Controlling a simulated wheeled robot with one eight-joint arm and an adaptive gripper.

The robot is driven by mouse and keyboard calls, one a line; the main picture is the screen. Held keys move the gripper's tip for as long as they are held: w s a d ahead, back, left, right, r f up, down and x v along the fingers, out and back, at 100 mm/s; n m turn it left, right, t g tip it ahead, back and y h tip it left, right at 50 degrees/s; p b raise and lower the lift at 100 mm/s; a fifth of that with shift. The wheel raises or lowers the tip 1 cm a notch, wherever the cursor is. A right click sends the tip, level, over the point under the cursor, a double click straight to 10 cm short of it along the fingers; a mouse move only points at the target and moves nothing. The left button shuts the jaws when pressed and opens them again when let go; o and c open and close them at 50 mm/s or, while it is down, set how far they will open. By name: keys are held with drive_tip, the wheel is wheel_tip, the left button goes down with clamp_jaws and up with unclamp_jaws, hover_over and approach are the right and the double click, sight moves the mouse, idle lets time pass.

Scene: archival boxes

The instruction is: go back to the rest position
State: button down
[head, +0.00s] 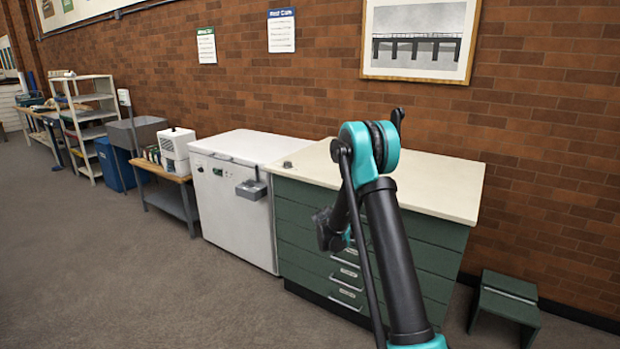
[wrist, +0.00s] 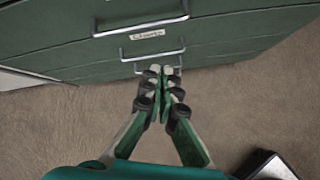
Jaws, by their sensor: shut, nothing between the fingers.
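My gripper (wrist: 161,72) shows in the wrist view with its two fingers together and nothing between them. It is in front of the green drawer cabinet (wrist: 60,45), close to the metal drawer handles in that picture. I cannot tell whether the fingertips touch a handle. In the head view my arm rises in front of the same green cabinet (head: 300,230) and bends down on its near side. The gripper's fingers are not clear there.
The cabinet has a pale top (head: 430,185), mostly bare. A white chest freezer (head: 230,195) stands to its left, and a low green step stool (head: 505,305) to its right. A bench with a white machine (head: 178,150) is further left. Open floor (head: 130,270) lies in front.

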drive_tip(key=s+d+r+m+g+y, duration=0.1)
drive_tip(key=s+r+m, duration=0.3)
drive_tip(key=s, duration=0.3)
drive_tip(key=s+d+r+m, duration=0.2)
drive_tip(key=s+r+m, duration=0.25)
drive_tip(key=s, duration=0.35)
drive_tip(key=s+d+r+m+g+y, duration=0.1)
drive_tip(key=s+r+m, duration=0.25)
drive_tip(key=s, duration=0.35)
drive_tip(key=s+f+m+y, duration=0.1)
drive_tip(key=s+m+y, duration=0.1)
drive_tip(key=s+m, duration=1)
drive_tip(key=s+a, duration=0.1)
drive_tip(key=s, duration=1)
drive_tip(key=shift+f+m+g, duration=0.3)
drive_tip(key=shift+f+m, duration=0.1)
drive_tip(key=shift+d, duration=0.1)
